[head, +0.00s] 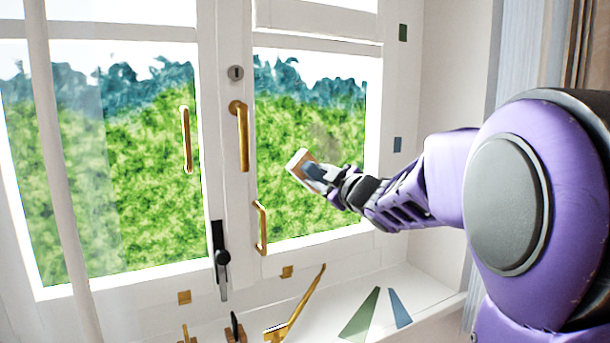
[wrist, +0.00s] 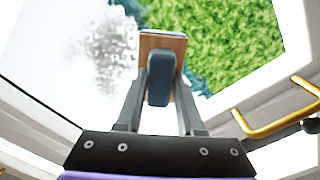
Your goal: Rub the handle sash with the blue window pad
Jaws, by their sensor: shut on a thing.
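My gripper (head: 322,178) is shut on the window pad (head: 299,163), which has a pale face, a wooden back and a dark blue-grey grip. The pad is tilted in front of the right window sash (head: 246,203); whether it touches the glass I cannot tell. A greyish smudge (head: 325,142) shows on that sash's glass, above and right of the pad. In the wrist view the fingers (wrist: 160,95) hold the grip, the wooden back (wrist: 173,42) shows beyond, and the smudge (wrist: 103,48) lies to the left. A brass pull handle (head: 261,228) is on the right sash, low left.
A brass lever (head: 242,135) is on the middle frame, and another brass pull (head: 186,140) is on the left sash. A black latch (head: 221,258) hangs below. A brass stay (head: 300,303) and green (head: 361,316) and blue (head: 399,308) wedge shapes are at the sill.

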